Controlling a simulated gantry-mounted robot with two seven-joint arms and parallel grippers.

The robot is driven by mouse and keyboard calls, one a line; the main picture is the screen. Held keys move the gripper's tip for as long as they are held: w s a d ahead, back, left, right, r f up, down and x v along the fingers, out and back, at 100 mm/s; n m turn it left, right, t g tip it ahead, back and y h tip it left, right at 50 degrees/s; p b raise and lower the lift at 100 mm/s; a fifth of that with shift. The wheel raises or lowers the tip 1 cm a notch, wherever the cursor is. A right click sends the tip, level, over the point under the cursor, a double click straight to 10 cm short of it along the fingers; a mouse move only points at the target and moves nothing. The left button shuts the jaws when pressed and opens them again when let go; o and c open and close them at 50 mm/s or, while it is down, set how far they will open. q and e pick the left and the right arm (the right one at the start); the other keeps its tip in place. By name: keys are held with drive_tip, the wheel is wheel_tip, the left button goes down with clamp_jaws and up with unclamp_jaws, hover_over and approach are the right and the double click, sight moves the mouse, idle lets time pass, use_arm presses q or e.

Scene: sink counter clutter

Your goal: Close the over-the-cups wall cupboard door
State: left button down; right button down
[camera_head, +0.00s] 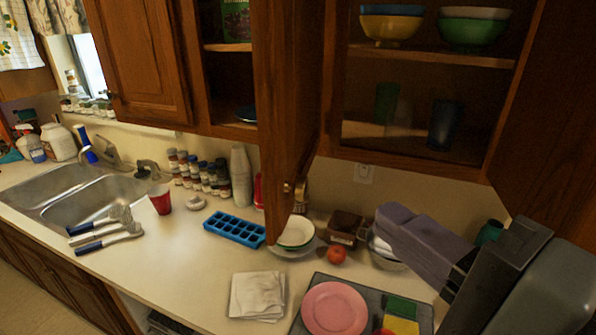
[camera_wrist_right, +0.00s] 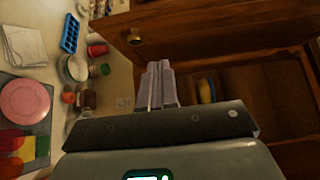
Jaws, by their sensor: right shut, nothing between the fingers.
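A wooden cupboard door (camera_head: 303,110) stands swung out from the wall in the middle of the head view. Its round knob (camera_head: 287,187) is on the face toward the right, near the door's lower free edge. Left of it, a cupboard (camera_head: 228,85) over the stacked cups (camera_head: 241,175) is open, with shelves showing. My right gripper (camera_head: 388,215) is shut and empty, to the right of the door and below the bowl cupboard, apart from the knob. In the right wrist view, the gripper fingers (camera_wrist_right: 158,66) are near the door's knob (camera_wrist_right: 134,38). My left gripper is not in view.
Another cupboard holds bowls (camera_head: 390,27) and dark cups (camera_head: 445,125); its door (camera_head: 555,120) is open at right. Below lie a plate stack (camera_head: 296,233), a tomato (camera_head: 336,255), a blue ice tray (camera_head: 234,230) and a pink plate (camera_head: 334,308). The sink is at left.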

sight(279, 161)
drive_tip(key=p+x, duration=0.3)
drive_tip(key=x, duration=0.1)
drive_tip(key=s+a+p+x, duration=0.1)
drive_tip(key=p+x, duration=0.2)
drive_tip(key=x, duration=0.1)
drive_tip(key=a+p+x, duration=0.1)
drive_tip(key=p+x, duration=0.2)
drive_tip(key=x, duration=0.1)
drive_tip(key=shift+s+a, duration=0.1)
drive_tip(key=shift+s, duration=0.15)
drive_tip(key=shift+a, duration=0.1)
